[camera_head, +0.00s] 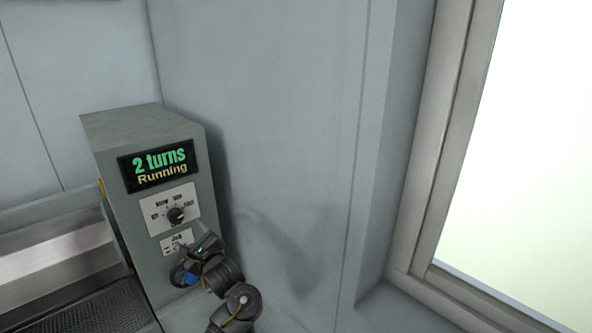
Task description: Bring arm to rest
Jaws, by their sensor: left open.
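A grey control box (164,215) stands in the left half of the head view. Its display (158,165) reads "2 turns" in green and "Running" in yellow. Below it is a dial plate with a black knob (176,215), pointing to the right. A smaller label plate (176,240) sits lower on the same face. My left gripper (188,260) is open, close in front of the lower part of this face, below the knob. It hides part of the lower plate and whatever is behind it. I cannot tell whether it touches the box. My right gripper is not in view.
A dark ridged surface (95,310) and a pale metal channel (55,255) lie left of the box. A grey wall (270,120) stands behind and right of it. A bright framed window (530,150) fills the right side. The space right of my arm looks clear up to the wall.

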